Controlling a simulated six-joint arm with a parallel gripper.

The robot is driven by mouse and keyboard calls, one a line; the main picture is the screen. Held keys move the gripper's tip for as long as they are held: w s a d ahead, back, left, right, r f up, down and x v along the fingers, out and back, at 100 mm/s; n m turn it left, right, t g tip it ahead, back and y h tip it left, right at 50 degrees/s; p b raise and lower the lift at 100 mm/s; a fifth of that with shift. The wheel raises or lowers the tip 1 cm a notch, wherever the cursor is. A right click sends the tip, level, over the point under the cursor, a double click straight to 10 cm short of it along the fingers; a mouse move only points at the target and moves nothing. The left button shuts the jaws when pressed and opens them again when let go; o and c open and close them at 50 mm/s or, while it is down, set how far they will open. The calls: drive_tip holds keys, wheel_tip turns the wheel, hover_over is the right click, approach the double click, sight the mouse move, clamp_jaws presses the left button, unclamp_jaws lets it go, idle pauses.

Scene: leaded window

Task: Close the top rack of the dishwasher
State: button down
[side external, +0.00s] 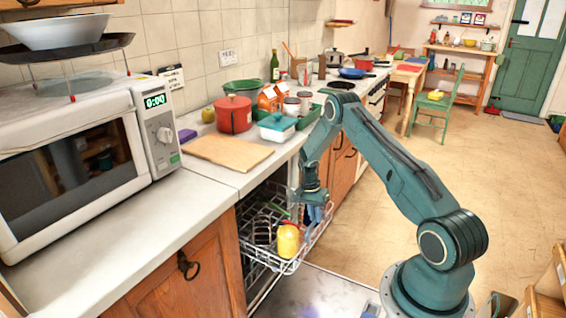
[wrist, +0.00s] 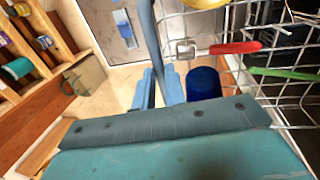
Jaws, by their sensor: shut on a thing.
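The top rack (side external: 271,263) of the dishwasher is a metal wire basket, pulled out from under the counter. It holds a yellow cup (side external: 288,240), dark plates (side external: 262,228) and, in the wrist view, a dark blue cup (wrist: 203,83), a red-handled utensil (wrist: 236,48) and a green-handled utensil (wrist: 285,73). My gripper (side external: 316,214) is at the rack's outer edge. In the wrist view its light blue fingers (wrist: 156,90) are shut on the rack's grey-blue front rail (wrist: 150,45), one finger on each side. The fingertips are partly hidden in the side view.
The dishwasher door (side external: 325,292) lies open below the rack. The counter (side external: 130,238) above holds a microwave (side external: 75,165), a cutting board (side external: 227,152) and a red pot (side external: 233,114). A wooden shelf (wrist: 25,110) stands at the left in the wrist view. The floor (side external: 450,170) behind is open.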

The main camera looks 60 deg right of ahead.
drive_tip(key=w, duration=0.5)
drive_tip(key=shift+w, duration=0.4)
drive_tip(key=c, duration=1.5)
unclamp_jaws()
drive_tip(key=shift+o, duration=0.2)
wheel_tip(320, 180, up, 12)
drive_tip(key=shift+w, duration=0.45)
drive_tip(key=shift+f, duration=0.1)
